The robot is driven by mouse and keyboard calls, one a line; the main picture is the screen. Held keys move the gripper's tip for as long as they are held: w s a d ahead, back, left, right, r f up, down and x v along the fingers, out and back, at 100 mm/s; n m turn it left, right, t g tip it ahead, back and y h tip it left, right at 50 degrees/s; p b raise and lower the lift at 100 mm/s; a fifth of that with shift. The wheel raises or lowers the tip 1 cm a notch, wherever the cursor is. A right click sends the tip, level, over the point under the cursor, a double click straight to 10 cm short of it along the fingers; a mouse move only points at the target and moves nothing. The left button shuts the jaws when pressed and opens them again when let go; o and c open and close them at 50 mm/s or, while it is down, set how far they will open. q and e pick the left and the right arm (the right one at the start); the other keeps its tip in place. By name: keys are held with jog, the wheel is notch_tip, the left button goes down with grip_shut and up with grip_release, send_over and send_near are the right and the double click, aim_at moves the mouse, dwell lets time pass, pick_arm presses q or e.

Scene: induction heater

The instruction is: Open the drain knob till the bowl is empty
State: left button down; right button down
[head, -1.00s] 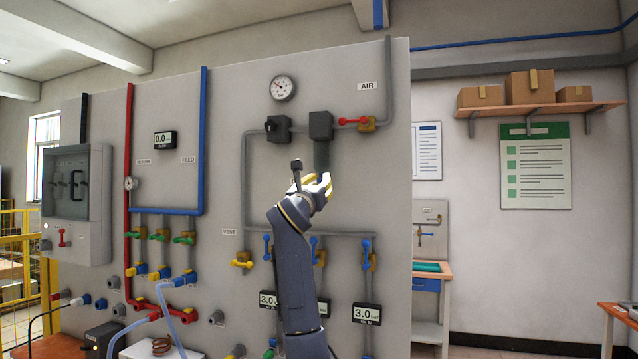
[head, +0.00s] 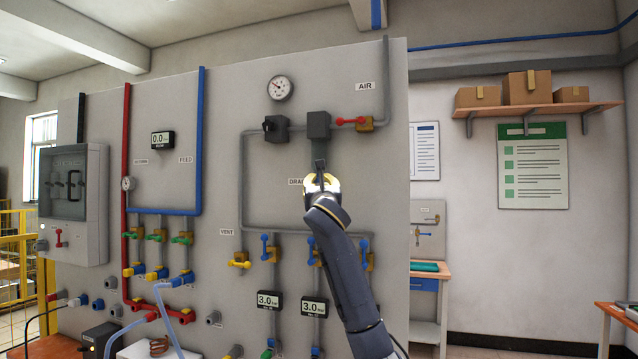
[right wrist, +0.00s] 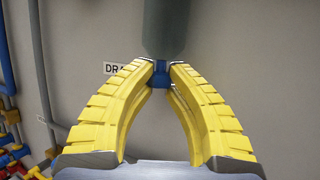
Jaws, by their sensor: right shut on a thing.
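The bowl (head: 317,150) is a dark, translucent cylinder hanging under a dark block on the grey panel. It fills the top of the right wrist view (right wrist: 165,25), and I cannot make out any liquid inside. The drain knob (right wrist: 160,78) is small and blue, at the bowl's bottom end. My right gripper (head: 320,177) is just below the bowl. Its yellow fingers in the right wrist view (right wrist: 160,70) are shut on the knob from both sides. In the head view the gripper hides the knob. My left gripper is not in view.
A label starting "DRA" (right wrist: 114,68) is left of the knob. A red-handled valve (head: 352,121) and a gauge (head: 280,88) are above. Grey pipe (head: 242,180) runs around the bowl. Blue-handled valves (head: 270,252) and pressure displays (head: 269,302) are below.

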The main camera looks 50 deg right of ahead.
jog(key=shift+d+f, duration=0.1)
jog(key=shift+f, duration=0.05)
dwell(0.3)
jog(key=c, duration=1.5)
grip_release()
jog(key=shift+o, duration=0.7)
jog(key=shift+w, duration=0.1)
jog(key=v, duration=1.2)
